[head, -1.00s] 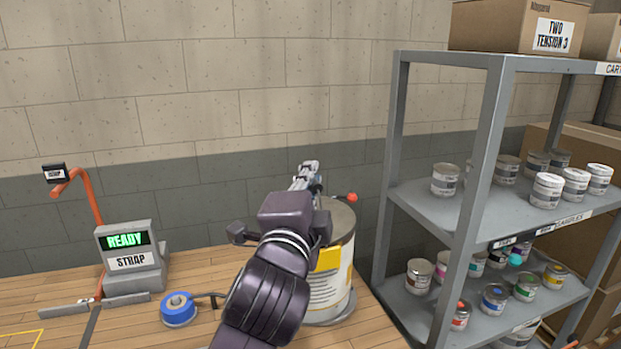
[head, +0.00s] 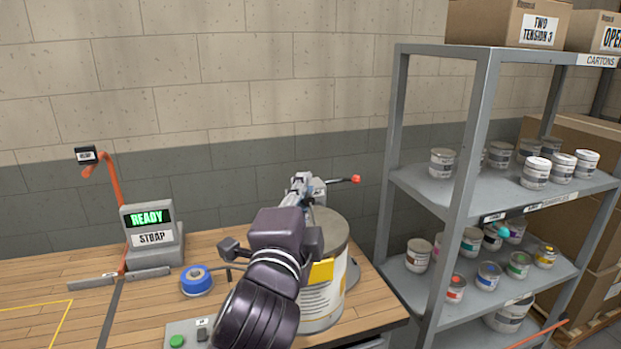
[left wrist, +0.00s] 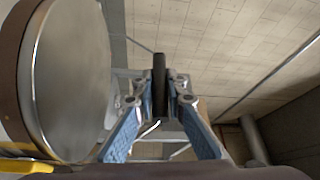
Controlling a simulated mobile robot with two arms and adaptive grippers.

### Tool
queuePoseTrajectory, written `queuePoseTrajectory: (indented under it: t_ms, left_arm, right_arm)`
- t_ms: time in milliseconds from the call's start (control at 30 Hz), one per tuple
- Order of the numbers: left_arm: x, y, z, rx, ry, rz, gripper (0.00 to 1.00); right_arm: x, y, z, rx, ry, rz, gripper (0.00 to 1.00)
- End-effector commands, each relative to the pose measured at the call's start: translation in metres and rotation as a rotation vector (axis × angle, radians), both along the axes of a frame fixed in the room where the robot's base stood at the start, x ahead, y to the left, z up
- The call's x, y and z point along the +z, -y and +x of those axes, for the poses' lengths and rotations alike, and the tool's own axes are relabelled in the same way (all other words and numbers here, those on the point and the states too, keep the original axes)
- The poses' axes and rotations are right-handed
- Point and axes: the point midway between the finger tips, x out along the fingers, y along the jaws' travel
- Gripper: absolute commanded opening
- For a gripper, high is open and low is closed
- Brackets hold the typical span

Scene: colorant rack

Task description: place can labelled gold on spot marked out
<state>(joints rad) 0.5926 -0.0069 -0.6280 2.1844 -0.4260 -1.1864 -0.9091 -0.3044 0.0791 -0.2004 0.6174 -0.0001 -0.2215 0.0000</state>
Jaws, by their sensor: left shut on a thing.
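I cannot read "gold" on any can. Small grey and white cans (head: 442,163) stand on the upper shelf, and colour-marked cans (head: 489,274) on the one below. A yellow outline (head: 62,325) lies on the bench at lower left; no "out" label is readable. My left gripper (head: 301,186) reaches past a large white and yellow can (head: 322,300). In the left wrist view, its blue-padded fingers (left wrist: 159,100) close on a dark bar (left wrist: 159,72). A dark rod with a red tip (head: 355,179) extends to the right of the gripper in the head view. My right gripper is not in view.
The strap machine (head: 150,240) reading "READY" and a blue tape roll (head: 196,280) are on the bench. A control box (head: 185,335) is at the front edge. The grey shelf post (head: 468,190) stands right of the bench. Cartons (head: 510,22) sit on top.

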Motion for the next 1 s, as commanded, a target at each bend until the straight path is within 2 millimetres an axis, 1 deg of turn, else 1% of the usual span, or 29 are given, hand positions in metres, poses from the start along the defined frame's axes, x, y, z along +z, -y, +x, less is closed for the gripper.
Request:
queuePoseTrajectory:
  t_ms: [33,200,333,467,500,567,700,1000]
  left_arm:
    - [-0.006,-0.005,-0.004,0.005,0.001,0.0,0.0]
    - [-0.026,-0.019,-0.016,0.018,0.0,0.002,0.0]
    - [-0.044,-0.032,-0.028,0.029,-0.001,0.002,0.0]
    - [-0.068,-0.05,-0.043,0.044,-0.003,0.004,0.0]
    - [-0.078,-0.057,-0.048,0.052,-0.005,0.004,0.0]
    - [-0.09,-0.066,-0.056,0.059,-0.005,0.006,0.0]
    - [-0.119,-0.088,-0.074,0.081,-0.006,0.005,0.0]
    - [-0.175,-0.129,-0.11,0.117,-0.007,0.005,0.0]
  right_arm:
    - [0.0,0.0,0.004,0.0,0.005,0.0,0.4]
    - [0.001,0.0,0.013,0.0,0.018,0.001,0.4]
    - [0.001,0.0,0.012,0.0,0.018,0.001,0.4]
    - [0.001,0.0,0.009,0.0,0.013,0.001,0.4]
    - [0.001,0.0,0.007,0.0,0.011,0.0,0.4]
    - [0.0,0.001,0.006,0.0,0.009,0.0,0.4]
    - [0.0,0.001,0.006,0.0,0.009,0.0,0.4]
    - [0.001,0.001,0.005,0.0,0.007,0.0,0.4]
